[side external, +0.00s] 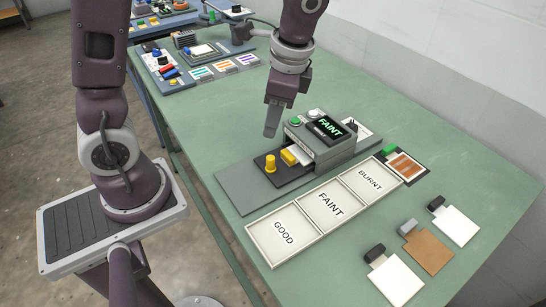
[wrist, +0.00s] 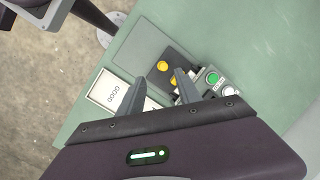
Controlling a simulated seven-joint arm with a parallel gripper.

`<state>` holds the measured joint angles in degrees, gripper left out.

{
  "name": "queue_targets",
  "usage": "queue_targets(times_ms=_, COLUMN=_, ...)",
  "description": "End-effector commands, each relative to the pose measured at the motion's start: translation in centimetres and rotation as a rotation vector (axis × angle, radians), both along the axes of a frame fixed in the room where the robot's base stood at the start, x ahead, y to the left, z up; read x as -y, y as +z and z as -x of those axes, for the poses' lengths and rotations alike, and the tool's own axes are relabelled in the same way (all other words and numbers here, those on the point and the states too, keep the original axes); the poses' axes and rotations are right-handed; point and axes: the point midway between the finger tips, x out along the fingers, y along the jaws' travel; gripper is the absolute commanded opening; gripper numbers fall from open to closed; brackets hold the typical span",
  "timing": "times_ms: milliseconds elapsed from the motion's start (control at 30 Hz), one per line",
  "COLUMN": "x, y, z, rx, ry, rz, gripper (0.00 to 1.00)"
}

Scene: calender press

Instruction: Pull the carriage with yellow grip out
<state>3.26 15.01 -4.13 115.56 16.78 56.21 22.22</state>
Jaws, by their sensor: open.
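The carriage (side external: 262,161) is a dark plate at the front of the grey press (side external: 326,157), on a grey base plate (side external: 236,187). A round upright yellow grip (side external: 271,164) stands on it, and a yellow block (side external: 289,157) sits nearer the press mouth with a white piece behind it. My gripper (side external: 271,130) is open and empty, above the carriage and apart from it. In the wrist view the yellow grip (wrist: 163,66) shows between the fingertips (wrist: 160,78), and the yellow block is partly hidden by the right finger. The press display reads FAINT.
A tray (side external: 255,235) marked GOOD, FAINT and BURNT lies in front of the press. Green and white buttons (side external: 295,122) top the press. An orange-striped card (side external: 405,166) and several clipped cards (side external: 428,250) lie right. The table left of the base plate is clear.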

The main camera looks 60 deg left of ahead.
Motion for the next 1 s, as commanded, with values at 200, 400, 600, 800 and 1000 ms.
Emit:
queue_targets(times_ms=200, x=-0.2, y=-7.2, z=-2.5, rx=-0.212, ry=-0.205, rz=-0.044, gripper=0.41)
queue_targets(times_ms=400, x=-0.9, y=-10.0, z=-2.0, rx=-0.236, ry=-0.226, rz=-0.048, gripper=0.41)
queue_targets(times_ms=600, x=-2.1, y=-13.3, z=-1.2, rx=-0.233, ry=-0.223, rz=-0.048, gripper=0.41)
queue_targets(times_ms=800, x=-2.4, y=-14.4, z=-1.0, rx=-0.231, ry=-0.222, rz=-0.047, gripper=0.41)
queue_targets(times_ms=1000, x=-2.4, y=-14.4, z=-1.0, rx=-0.23, ry=-0.222, rz=-0.048, gripper=0.33)
